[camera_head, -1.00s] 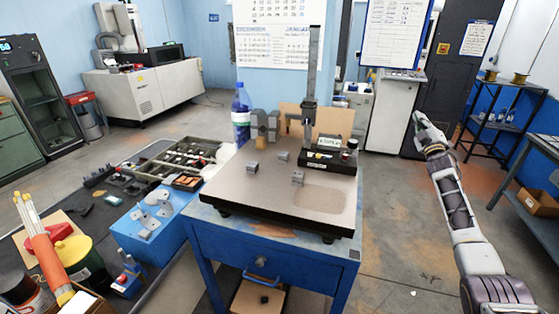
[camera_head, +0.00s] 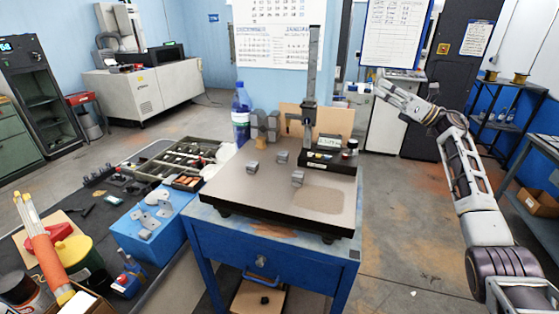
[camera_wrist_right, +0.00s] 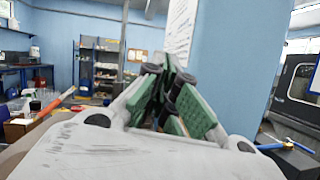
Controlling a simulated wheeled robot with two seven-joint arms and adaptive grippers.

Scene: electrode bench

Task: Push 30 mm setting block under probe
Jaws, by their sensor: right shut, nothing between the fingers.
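Three small grey blocks sit apart on the flat plate (camera_head: 250,196) on the blue bench: one at the left (camera_head: 252,168), one in the middle (camera_head: 282,157) and one nearer the front (camera_head: 297,178). I cannot tell which is the 30 mm one. The gauge stand (camera_head: 312,75) rises at the back of the plate. Its side arm with the probe (camera_head: 291,122) points left; the probe tip is too small to make out. My right gripper (camera_head: 378,85) is raised right of the stand, away from the blocks. It is shut and empty; its green-padded fingers meet in the wrist view (camera_wrist_right: 172,88). My left gripper is out of view.
A black box with a display (camera_head: 328,150) stands at the stand's foot. A blue-capped bottle (camera_head: 241,115) and grey shapes (camera_head: 265,125) stand behind the plate's left part. A parts tray (camera_head: 180,160) lies left. The plate's front is clear.

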